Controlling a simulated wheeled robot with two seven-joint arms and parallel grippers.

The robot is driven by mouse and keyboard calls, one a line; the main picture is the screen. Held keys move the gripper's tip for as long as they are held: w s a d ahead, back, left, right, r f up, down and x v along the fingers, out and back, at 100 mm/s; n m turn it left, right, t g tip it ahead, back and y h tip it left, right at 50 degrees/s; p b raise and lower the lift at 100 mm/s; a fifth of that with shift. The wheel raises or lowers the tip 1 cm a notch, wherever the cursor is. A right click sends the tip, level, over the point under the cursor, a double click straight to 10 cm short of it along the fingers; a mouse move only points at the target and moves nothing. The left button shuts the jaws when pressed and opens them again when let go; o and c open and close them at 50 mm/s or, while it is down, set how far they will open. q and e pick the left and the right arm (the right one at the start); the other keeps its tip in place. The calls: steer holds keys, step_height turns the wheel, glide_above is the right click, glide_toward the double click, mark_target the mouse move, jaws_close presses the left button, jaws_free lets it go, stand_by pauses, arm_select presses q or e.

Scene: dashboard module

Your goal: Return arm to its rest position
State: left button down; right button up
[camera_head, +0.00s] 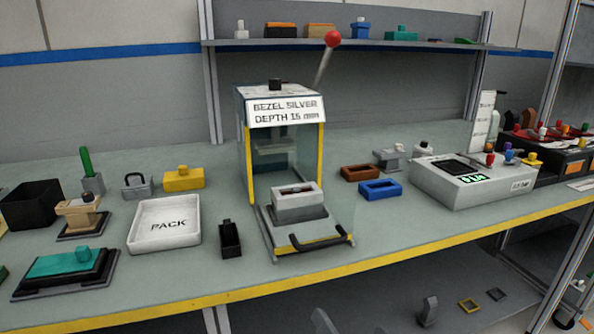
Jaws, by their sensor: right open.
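My right gripper (376,315) shows only at the bottom edge, in front of and below the bench. Its two grey fingertips stand apart with nothing seen between them; the rest of it and most of the arm are out of view. My left gripper is not in view. The press (285,105) stands mid-bench, labelled "BEZEL SILVER DEPTH 15 mm", with a red-knobbed lever (332,40) tilted up to the right. A grey block (298,205) sits on its base, above a black handle (318,242).
The workbench (200,282) has a yellow front edge. A white PACK tray (165,226), a black bin (30,205) and a teal part (65,262) lie left. Brown and blue frames (380,189) and a tester box (470,180) lie right. A lower shelf holds small parts.

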steer(key=s+d+f+m+g+p, duration=0.1)
steer(key=f+m, duration=0.4)
steer(key=m, duration=0.5)
steer(key=s+d+f+m+g+p, duration=0.1)
steer(key=s+f+m, duration=0.3)
steer(key=m, duration=0.6)
steer(key=s+d+f+m+g+h+p, duration=0.1)
steer(key=s+d+f+m+g, duration=0.1)
steer(key=f+m, duration=0.5)
steer(key=s+m, duration=0.1)
steer(key=m, duration=0.2)
steer(key=shift+d+g, duration=0.15)
steer(key=shift+g, duration=0.15)
